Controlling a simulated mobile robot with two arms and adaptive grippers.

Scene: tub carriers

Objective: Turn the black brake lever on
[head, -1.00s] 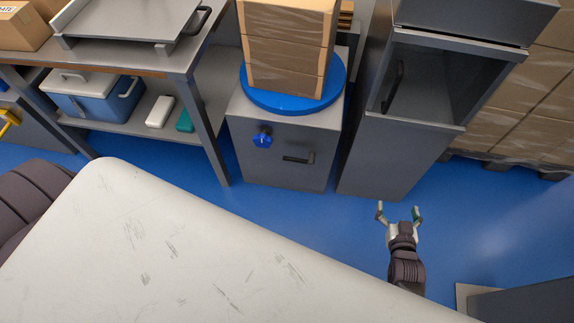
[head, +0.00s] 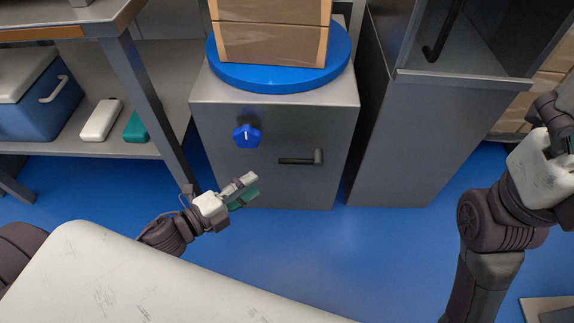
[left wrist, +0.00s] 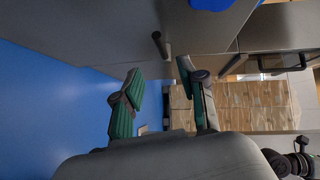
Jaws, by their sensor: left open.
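The black brake lever (head: 300,160) sticks out from the front of the grey cabinet (head: 225,180), its bar about level and its thicker end to the right. In the left wrist view the lever (left wrist: 160,45) shows ahead, roughly between the two fingertips. My left gripper (head: 250,187) is open and empty, below and left of the lever in the head view, apart from it. Its open fingers also show in the left wrist view (left wrist: 161,72). My right gripper (head: 555,120) is at the right edge, partly cut off, so its opening cannot be told.
A blue knob (head: 247,135) sits on the cabinet front left of the lever. Cartons (head: 270,40) stand on a blue turntable (head: 280,75) on top. A workbench leg (head: 150,100) is close on the left, a tall grey cabinet (head: 425,140) on the right. Blue floor in front is clear.

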